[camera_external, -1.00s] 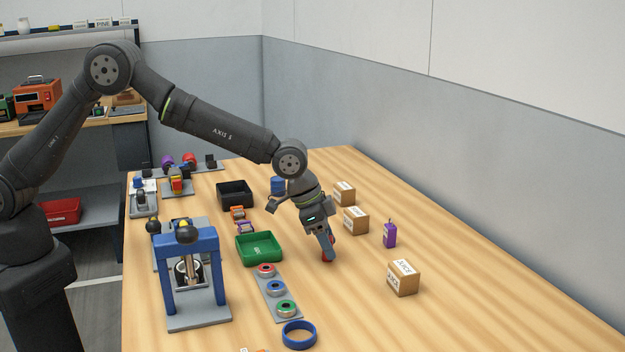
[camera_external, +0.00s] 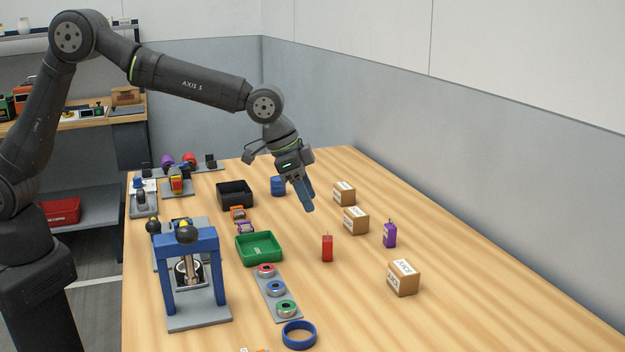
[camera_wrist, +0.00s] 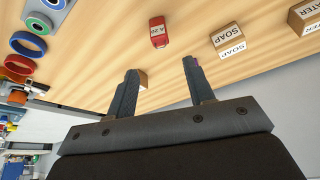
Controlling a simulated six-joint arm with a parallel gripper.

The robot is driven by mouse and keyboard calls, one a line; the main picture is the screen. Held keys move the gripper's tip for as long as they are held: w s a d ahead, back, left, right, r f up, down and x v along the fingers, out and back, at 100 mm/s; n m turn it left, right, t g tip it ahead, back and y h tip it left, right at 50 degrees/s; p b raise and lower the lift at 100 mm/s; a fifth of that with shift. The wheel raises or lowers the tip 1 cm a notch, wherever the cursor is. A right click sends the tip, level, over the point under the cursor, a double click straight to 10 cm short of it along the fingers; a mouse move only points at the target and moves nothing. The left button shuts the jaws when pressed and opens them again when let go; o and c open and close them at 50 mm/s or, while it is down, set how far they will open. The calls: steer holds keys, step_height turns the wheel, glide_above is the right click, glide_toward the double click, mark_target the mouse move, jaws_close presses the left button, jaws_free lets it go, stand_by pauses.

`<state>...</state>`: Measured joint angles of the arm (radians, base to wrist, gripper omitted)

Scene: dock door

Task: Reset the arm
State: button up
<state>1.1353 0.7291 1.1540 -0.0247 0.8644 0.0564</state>
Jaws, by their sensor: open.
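My gripper (camera_external: 307,196) is open and empty, raised above the wooden table (camera_external: 440,310) in the external view. Its two blue-grey fingers stand well apart in the wrist view (camera_wrist: 160,85). A red carton (camera_external: 327,248) stands upright on the table, below and a little to the right of the fingers and apart from them. It also shows beyond the fingertips in the wrist view (camera_wrist: 159,32).
Brown boxes (camera_external: 403,278) and a purple carton (camera_external: 390,235) stand to the right. A green tray (camera_external: 260,248), a black bin (camera_external: 235,194), a ring strip (camera_external: 277,289) and a blue press (camera_external: 188,240) stand to the left. Air around my raised gripper looks clear.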

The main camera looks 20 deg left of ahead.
mark_target(326, 237)
steer(key=shift+f, duration=0.1)
steer(key=x, duration=1.2)
step_height(326, 237, up, 2)
steer(key=shift+r, duration=0.8)
